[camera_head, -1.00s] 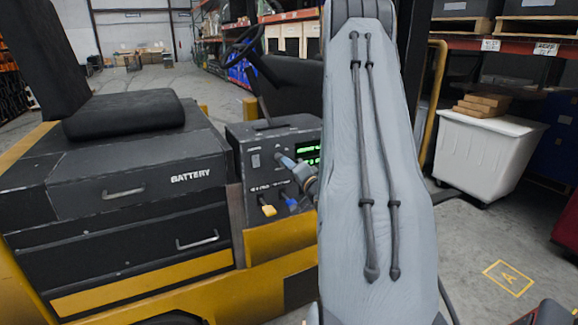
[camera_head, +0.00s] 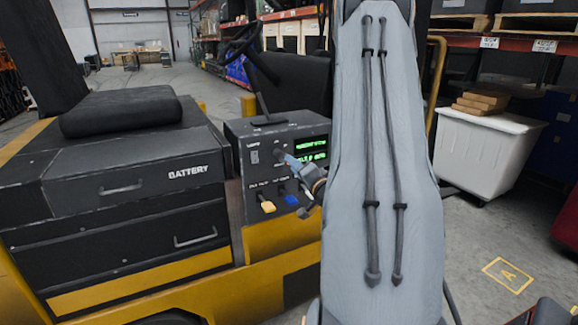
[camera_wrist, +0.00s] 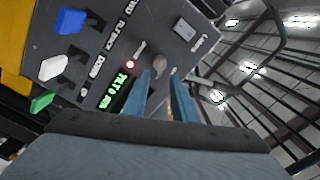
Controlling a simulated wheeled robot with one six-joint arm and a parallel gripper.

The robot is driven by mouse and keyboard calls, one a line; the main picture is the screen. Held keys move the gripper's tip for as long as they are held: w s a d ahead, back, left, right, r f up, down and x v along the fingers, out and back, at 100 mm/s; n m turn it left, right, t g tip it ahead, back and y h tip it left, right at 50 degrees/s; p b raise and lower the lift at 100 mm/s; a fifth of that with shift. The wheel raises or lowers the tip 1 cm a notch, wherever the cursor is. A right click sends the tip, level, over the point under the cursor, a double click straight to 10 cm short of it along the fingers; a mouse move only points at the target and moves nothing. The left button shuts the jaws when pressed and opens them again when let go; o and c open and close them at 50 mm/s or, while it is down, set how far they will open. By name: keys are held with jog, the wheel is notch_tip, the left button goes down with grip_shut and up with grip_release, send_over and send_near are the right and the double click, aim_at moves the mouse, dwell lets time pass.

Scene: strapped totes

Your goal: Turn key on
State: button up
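The dark control panel (camera_head: 270,142) of a yellow forklift stands left of my arm in the head view. My gripper (camera_head: 287,160) is at the panel's face, beside the lit green display (camera_head: 311,150). In the wrist view, my gripper (camera_wrist: 163,82) has two blue fingers with a gap between them. A small rounded knob (camera_wrist: 160,67), perhaps the key, sits on the panel just beyond the fingertips, roughly between them. I cannot tell whether the fingers touch it. A small light-coloured lever or key-like piece (camera_wrist: 137,53) with a red spot is left of it.
Yellow (camera_head: 268,207) and blue (camera_head: 290,199) levers project from the panel below my gripper. The battery box (camera_head: 130,190) and seat (camera_head: 122,112) are to the left. A white bin (camera_head: 485,150) stands on the right, with open floor before it.

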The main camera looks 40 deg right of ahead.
jog(key=shift+b+v, duration=0.3)
jog(key=shift+v, duration=1.25)
